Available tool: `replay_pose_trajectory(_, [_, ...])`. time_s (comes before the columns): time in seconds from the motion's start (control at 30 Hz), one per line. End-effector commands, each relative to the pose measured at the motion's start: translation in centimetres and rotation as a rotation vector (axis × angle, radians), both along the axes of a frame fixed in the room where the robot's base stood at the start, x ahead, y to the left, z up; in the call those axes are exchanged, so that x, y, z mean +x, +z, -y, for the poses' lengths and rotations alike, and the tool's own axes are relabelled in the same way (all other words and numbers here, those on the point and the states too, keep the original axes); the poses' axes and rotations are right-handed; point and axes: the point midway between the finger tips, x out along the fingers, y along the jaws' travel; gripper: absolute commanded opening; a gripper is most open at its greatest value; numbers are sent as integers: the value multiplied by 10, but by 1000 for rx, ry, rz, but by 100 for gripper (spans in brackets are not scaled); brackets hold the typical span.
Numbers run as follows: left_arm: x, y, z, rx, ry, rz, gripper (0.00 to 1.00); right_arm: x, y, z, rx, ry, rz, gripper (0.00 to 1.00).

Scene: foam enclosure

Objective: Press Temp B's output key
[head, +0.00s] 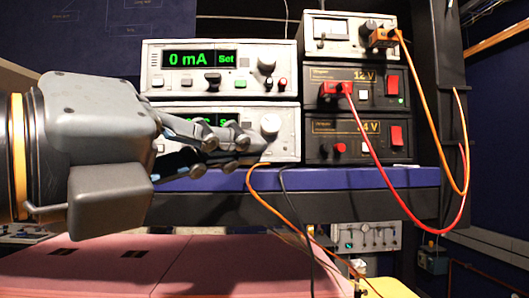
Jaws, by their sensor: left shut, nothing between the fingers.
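My left gripper (250,146) reaches in from the left with its fingers shut and empty. I cannot tell whether the fingertips touch the panel. No "Temp B" label is readable, and I cannot make out its output key. The upper white instrument (219,70) shows "0 mA" and "Set" in green, with a row of keys below. My right gripper is out of view.
Dark supply units (358,75) marked 12 V and apparently 4 V stand to the right, with red switches. A grey instrument (335,35) sits on top. Red (368,140) and orange (432,125) cables hang down at the right. A blue shelf edge (345,178) runs underneath.

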Motion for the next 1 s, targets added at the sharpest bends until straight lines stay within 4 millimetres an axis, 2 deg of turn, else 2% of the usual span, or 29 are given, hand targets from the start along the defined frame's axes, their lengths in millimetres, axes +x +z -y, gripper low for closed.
replay_pose_trajectory(0.23, [0,0,0,0,-1,1,0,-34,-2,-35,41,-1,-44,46])
replay_pose_trajectory(0.37, [2,0,0,1,-1,0,0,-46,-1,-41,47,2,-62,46])
replay_pose_trajectory(0.47, [9,1,0,0,0,-2,0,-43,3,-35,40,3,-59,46])
replay_pose_trajectory(0.73, [46,2,0,0,-1,-5,0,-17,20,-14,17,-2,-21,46])
replay_pose_trajectory(0.87, [64,1,0,1,0,-4,0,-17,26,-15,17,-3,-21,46])
replay_pose_trajectory(1.0, [77,-2,0,0,-2,-2,0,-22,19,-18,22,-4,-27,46])
